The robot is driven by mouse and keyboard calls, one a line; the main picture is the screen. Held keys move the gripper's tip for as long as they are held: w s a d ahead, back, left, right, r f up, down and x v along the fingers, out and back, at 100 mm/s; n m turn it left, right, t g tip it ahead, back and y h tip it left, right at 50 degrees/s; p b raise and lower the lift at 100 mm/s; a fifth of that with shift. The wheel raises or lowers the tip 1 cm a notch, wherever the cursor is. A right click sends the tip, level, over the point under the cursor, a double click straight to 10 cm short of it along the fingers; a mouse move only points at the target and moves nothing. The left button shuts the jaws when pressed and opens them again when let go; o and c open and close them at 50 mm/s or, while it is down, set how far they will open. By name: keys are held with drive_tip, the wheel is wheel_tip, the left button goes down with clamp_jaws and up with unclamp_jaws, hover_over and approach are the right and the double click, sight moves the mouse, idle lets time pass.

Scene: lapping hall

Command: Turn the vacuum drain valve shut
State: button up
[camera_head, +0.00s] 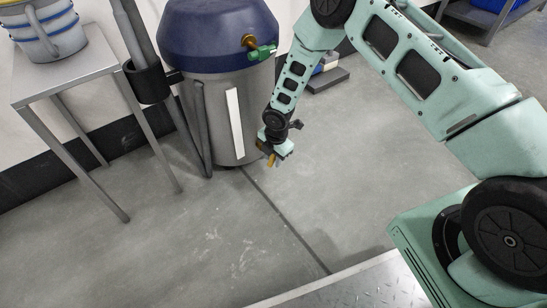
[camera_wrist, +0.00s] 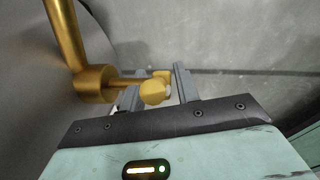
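The vacuum is a grey drum (camera_head: 215,125) with a dark blue lid in the head view. Its brass drain valve (camera_wrist: 95,84) is close in the wrist view, with a pipe coming down from above and a short stem ending in a rounded brass handle (camera_wrist: 153,92). My gripper (camera_head: 272,160) is low beside the drum's right side, pointing down, with a bit of brass at its fingers. In the wrist view my gripper (camera_wrist: 158,88) has its fingers apart, one on each side of the handle. A gap shows before the right finger; contact on the left is unclear.
A brass fitting with a green handle (camera_head: 262,53) sticks out near the drum's top. A metal stand (camera_head: 70,78) with a striped pot (camera_head: 48,28) is at left. A dark pole and hose holder stand beside the drum. The floor (camera_head: 190,245) in front is clear.

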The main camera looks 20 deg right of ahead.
clamp_jaws()
